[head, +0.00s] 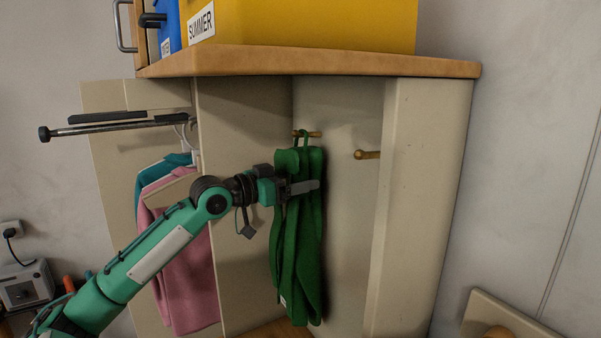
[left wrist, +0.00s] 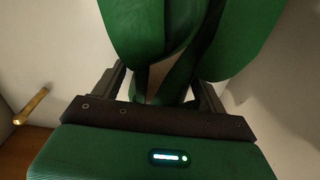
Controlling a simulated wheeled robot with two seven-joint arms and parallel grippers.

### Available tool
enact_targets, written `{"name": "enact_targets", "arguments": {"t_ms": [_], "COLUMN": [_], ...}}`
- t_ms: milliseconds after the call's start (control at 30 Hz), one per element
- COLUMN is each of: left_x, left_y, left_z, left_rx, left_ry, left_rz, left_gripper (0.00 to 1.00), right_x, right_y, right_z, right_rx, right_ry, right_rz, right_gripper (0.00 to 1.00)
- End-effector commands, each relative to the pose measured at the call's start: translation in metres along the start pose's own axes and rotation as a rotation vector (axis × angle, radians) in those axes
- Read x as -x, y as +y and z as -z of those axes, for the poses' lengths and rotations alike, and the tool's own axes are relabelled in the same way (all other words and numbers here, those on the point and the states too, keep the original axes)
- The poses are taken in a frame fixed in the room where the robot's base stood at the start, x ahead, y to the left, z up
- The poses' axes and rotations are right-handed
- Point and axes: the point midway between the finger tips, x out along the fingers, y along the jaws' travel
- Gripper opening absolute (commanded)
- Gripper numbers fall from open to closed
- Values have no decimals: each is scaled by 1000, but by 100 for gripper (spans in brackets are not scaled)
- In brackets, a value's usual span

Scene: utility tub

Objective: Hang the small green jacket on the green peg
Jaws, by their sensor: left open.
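The small green jacket (head: 297,240) hangs by its loop at a brass-coloured peg (head: 315,134) inside the open cabinet bay. I see no green colour on this peg. My left gripper (head: 304,187) is at the jacket's upper part, with its fingers across the cloth. In the left wrist view the jacket (left wrist: 150,35) fills the top, and the open fingers of my left gripper (left wrist: 160,92) stand on either side of its lower folds. The fingertips are partly hidden by cloth. My right gripper is in neither view.
A second brass-coloured peg (head: 367,154) to the right is bare. Pink (head: 190,285) and teal (head: 160,170) garments hang on the left, below a dark rail (head: 110,126). A wooden top (head: 310,62) with a yellow SUMMER bin (head: 310,25) overhangs the bay.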

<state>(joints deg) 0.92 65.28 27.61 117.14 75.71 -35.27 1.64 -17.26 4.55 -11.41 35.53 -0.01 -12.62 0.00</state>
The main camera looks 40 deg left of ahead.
Motion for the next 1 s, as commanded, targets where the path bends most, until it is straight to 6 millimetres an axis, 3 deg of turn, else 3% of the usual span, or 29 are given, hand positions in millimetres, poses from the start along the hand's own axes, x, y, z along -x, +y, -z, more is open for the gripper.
{"name": "enact_targets", "arguments": {"t_ms": [200,567,833,867,1000], "left_x": [-12,-13,-13,-13,-13], "left_y": [0,0,0,0,0], "left_z": [1,-1,-1,-1,0], "left_rx": [0,0,0,0,0], "left_ry": [0,-1,-1,-1,0], "left_rz": [-1,0,0,0,0], "left_gripper": [75,73,20,15,15], "right_x": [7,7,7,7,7], "right_y": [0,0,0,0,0], "right_z": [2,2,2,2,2], "right_rx": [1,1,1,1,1], "right_ry": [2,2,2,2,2], "right_rz": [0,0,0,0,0], "right_gripper": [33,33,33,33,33]}}
